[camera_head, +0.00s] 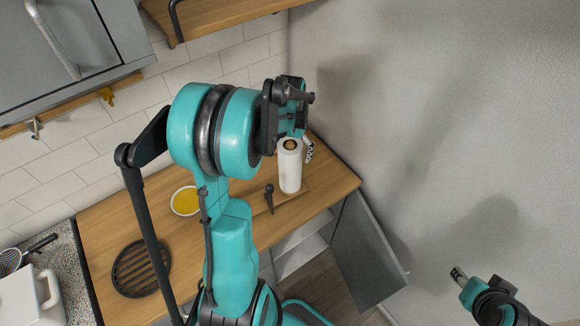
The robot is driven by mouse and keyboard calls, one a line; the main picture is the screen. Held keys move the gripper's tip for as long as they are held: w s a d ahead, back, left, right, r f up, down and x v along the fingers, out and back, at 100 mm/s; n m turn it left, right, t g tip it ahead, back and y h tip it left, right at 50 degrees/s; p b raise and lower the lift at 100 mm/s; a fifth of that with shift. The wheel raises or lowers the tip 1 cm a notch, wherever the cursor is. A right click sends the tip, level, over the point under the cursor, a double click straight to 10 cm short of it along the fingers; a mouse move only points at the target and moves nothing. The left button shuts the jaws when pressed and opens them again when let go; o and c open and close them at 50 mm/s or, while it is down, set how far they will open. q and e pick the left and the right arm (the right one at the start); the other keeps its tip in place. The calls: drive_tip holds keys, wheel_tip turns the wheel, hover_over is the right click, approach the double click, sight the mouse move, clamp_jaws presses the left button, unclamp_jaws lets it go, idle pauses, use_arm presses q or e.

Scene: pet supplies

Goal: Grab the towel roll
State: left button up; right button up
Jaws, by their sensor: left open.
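The white towel roll (290,172) stands upright on the wooden counter near its right end, with its brown core showing on top. My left gripper (293,138) is open at the roll's upper end, and part of it hides the back of the roll's top. A patterned black-and-white piece, probably one of its fingertips, shows just right of the roll's top. I cannot tell whether the gripper touches the roll. My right gripper (458,273) is at the lower right, well away from the roll, and its jaws are too small to read.
On the wooden counter (236,236) are a yellow-filled bowl (186,201), a small dark utensil (269,198) left of the roll, and a round black grate (140,268). A grey cabinet door (362,252) hangs open below. The wall (440,130) is close on the right.

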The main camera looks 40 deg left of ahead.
use_arm(q)
drive_tip(key=c, duration=1.7)
